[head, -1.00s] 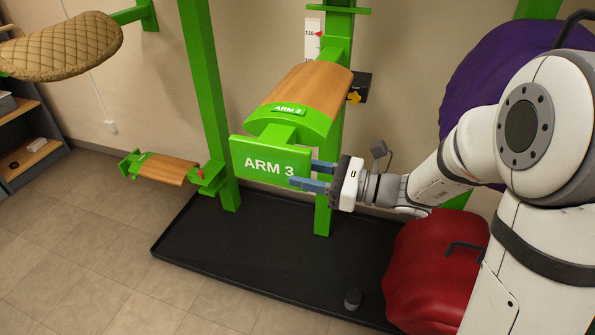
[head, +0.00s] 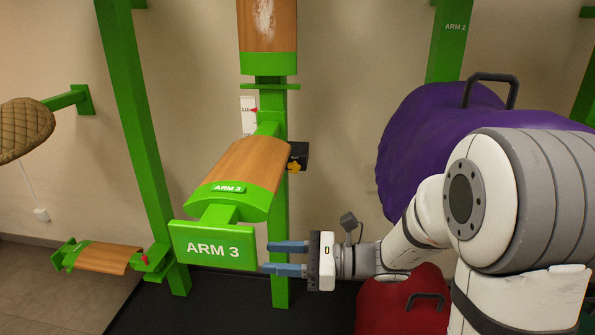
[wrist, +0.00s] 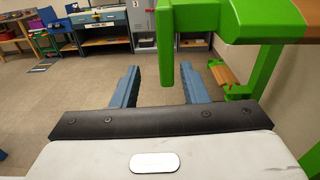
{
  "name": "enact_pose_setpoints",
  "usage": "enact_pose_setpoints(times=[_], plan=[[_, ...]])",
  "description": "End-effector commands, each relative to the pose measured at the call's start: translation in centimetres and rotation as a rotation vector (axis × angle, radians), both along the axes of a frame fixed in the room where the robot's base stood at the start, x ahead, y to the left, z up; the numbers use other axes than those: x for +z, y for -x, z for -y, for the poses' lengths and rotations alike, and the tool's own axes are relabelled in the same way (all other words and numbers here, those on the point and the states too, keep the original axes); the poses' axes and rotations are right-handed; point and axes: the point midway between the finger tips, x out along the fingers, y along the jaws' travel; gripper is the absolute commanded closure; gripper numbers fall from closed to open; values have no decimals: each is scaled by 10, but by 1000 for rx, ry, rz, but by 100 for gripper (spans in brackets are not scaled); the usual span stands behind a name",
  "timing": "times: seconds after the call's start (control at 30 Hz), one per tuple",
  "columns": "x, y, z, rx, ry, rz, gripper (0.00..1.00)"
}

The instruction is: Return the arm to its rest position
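My gripper (head: 287,257) is open and empty. Its two blue fingers point left in the head view, just right of the green ARM 3 plate (head: 213,246). In the wrist view, the fingers of my gripper (wrist: 163,85) are spread wide. A green post end (wrist: 165,50) hangs just beyond and between them; I cannot tell whether it touches. My white arm (head: 430,215) reaches in from the right, bent at the elbow. The wooden ARM 3 saddle rest (head: 243,165) stands above the plate.
A purple cover (head: 410,130) and a red one (head: 385,310) lie close behind and below my arm. A lower wooden arm (head: 105,258) is at left. Workbenches (wrist: 105,28) stand far off in the wrist view.

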Motion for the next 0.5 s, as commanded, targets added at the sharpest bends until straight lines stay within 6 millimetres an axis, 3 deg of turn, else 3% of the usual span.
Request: enact_pose_setpoints(times=[0.17, 0.27, 0.4, 0.5], plan=[[-2, 47, 6, 159, 223, 185, 60], [-11, 79, 23, 296, 417, 359, 60], [-25, 111, 62, 498, 689, 617, 60], [-29, 124, 97, 649, 882, 806, 60]])
